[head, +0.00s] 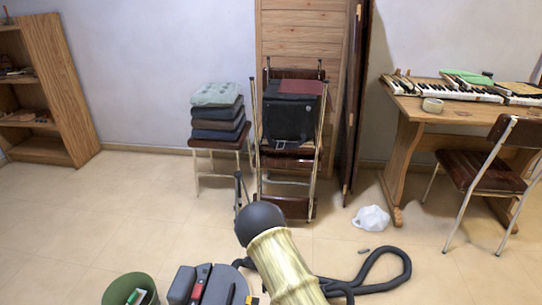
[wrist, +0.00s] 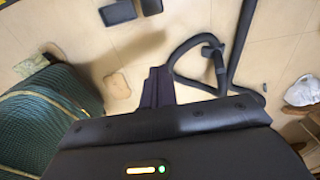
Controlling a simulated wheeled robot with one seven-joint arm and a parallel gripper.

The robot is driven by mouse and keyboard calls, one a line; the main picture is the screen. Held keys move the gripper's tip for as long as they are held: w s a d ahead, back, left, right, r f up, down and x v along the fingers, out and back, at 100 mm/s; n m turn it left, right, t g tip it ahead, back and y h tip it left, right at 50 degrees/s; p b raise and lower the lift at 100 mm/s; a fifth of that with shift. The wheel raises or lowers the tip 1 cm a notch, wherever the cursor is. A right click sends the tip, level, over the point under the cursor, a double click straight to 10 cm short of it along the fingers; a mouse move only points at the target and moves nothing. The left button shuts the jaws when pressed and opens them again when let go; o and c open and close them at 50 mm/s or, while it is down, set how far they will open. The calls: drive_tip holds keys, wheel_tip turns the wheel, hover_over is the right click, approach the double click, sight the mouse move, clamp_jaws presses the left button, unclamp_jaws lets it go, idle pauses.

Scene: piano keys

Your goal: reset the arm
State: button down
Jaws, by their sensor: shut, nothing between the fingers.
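My gripper (wrist: 157,86) shows in the wrist view as dark fingers past the edge of the black wrist housing. Its fingers are together with nothing between them, above the tiled floor and apart from the objects there. In the head view my arm rises from the bottom centre, but I cannot clearly make out the fingers. Piano keyboard pieces (head: 455,89) lie on the wooden table (head: 408,150) at the right, well away from my arm.
A black hose (head: 385,285) loops on the floor; it also shows in the wrist view (wrist: 185,85). A white bag (head: 371,220), a green bin (head: 131,284) and a chair (head: 490,173) stand around. Stacked chairs (head: 292,140) are ahead. Floor at left is clear.

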drive_tip(key=s+d+r+n, duration=0.1)
drive_tip(key=d+r+n, duration=0.3)
drive_tip(key=r, duration=0.7)
drive_tip(key=s+d+r+n+t, duration=0.1)
drive_tip(key=s+d+r+n, duration=0.4)
drive_tip(key=s+r+n, duration=0.4)
drive_tip(key=s+d+r+n+t, duration=0.2)
drive_tip(key=s+d+r+n, duration=0.4)
drive_tip(key=s+r, duration=0.5)
wheel_tip(320, 180, up, 35)
drive_tip(key=p, duration=3.4)
drive_tip(key=shift+w+a+f+n, duration=0.15)
drive_tip(key=shift+w+a+n, duration=0.05)
drive_tip(key=shift+w+n, duration=0.1)
